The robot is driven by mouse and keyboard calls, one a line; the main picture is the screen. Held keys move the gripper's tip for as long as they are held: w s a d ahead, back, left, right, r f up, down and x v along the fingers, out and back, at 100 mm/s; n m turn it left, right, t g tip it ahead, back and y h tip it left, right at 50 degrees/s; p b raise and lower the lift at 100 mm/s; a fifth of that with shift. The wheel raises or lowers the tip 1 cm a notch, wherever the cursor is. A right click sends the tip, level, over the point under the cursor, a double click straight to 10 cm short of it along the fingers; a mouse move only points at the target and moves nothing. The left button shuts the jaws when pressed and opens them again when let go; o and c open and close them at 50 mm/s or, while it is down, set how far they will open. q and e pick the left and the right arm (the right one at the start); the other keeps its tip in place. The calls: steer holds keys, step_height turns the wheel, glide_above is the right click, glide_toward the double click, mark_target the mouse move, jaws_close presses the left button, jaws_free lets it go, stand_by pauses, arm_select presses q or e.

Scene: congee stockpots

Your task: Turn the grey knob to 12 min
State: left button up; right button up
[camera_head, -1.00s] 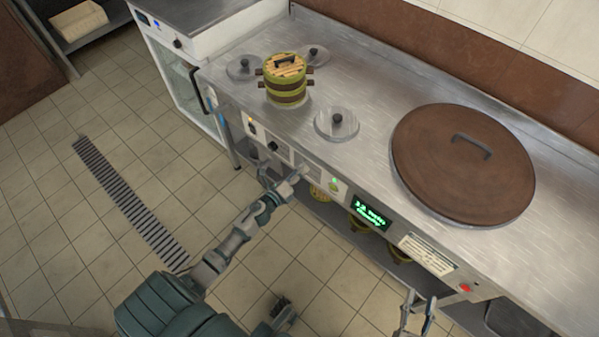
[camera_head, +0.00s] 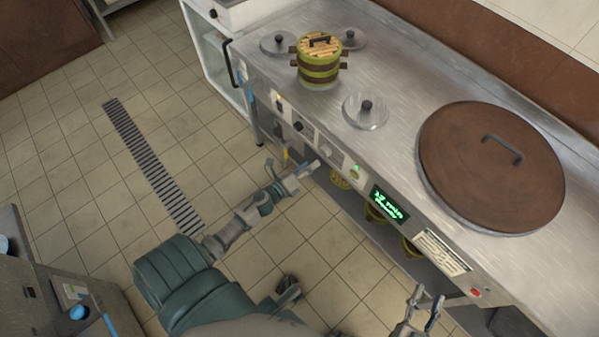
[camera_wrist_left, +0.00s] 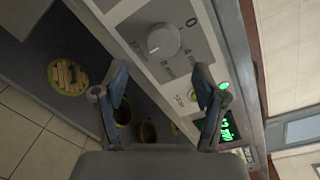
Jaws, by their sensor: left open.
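The grey knob (camera_head: 327,148) is on the front panel of the steel counter. In the left wrist view the round knob (camera_wrist_left: 163,40) sits on a dial with printed minute marks, beyond my fingertips and untouched. The green display (camera_head: 389,203) reads "12 min" with a second line below, and also shows in the left wrist view (camera_wrist_left: 229,130). My left gripper (camera_head: 306,168) is open and empty, just in front of the panel below the knob; its fingers (camera_wrist_left: 160,78) are spread. My right gripper (camera_head: 426,302) is open and empty, low at the front.
A lit green button (camera_head: 355,171) is right of the knob, and a dark knob (camera_head: 298,126) is left of it. A red button (camera_head: 476,292) is at the panel's right. A steamer (camera_head: 319,65) and large brown lid (camera_head: 490,170) are on the counter. The floor (camera_head: 85,200) is clear.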

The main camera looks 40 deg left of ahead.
arm_select(q)
steer(key=s, duration=0.5)
steer(key=shift+s+a+r, duration=0.1)
steer(key=shift+s+a, duration=0.05)
steer(key=shift+s, duration=0.25)
